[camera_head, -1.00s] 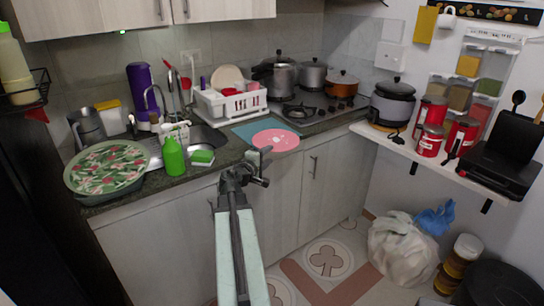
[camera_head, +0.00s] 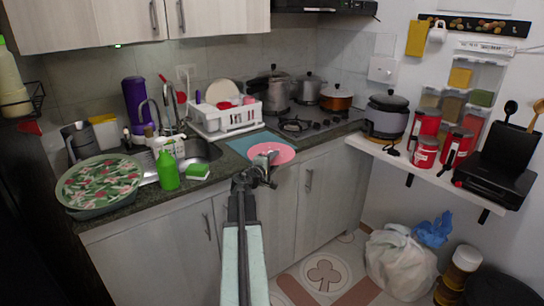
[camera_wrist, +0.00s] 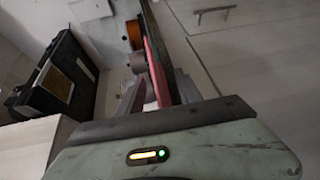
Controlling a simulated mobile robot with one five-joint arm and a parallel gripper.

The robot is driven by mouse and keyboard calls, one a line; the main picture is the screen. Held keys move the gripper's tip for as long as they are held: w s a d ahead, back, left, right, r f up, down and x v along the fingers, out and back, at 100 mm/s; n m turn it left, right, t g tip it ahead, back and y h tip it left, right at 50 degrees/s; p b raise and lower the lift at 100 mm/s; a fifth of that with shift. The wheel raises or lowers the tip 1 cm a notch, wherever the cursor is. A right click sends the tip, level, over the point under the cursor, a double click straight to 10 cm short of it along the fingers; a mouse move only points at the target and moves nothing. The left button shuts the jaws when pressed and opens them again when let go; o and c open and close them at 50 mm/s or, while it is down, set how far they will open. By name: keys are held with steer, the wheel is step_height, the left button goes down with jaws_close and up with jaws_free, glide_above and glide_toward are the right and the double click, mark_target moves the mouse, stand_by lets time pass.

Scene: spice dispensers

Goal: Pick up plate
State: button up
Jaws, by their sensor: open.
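The pink plate (camera_head: 285,153) lies at the counter's front edge, partly on the blue mat (camera_head: 238,144). My gripper (camera_head: 266,162) is at the plate's near edge, and its tip overlaps the plate in the head view. In the wrist view the plate (camera_wrist: 157,70) shows as a thin pink band, nearly edge-on. It lies between the two grey fingers of my gripper (camera_wrist: 160,88), which are apart. I cannot tell whether either finger touches it.
A white dish rack (camera_head: 225,117) stands behind the mat, with the stove (camera_head: 315,128) to its right. A green bottle (camera_head: 167,170) and sponge (camera_head: 197,171) are left along the counter. Cabinet doors (camera_head: 310,190) drop below the edge. A shelf (camera_head: 400,160) juts out at right.

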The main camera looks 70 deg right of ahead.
jaws_close()
steer(key=shift+a, duration=0.1)
step_height(320, 180, up, 10)
steer(key=p, duration=1)
steer(key=shift+r, duration=0.15)
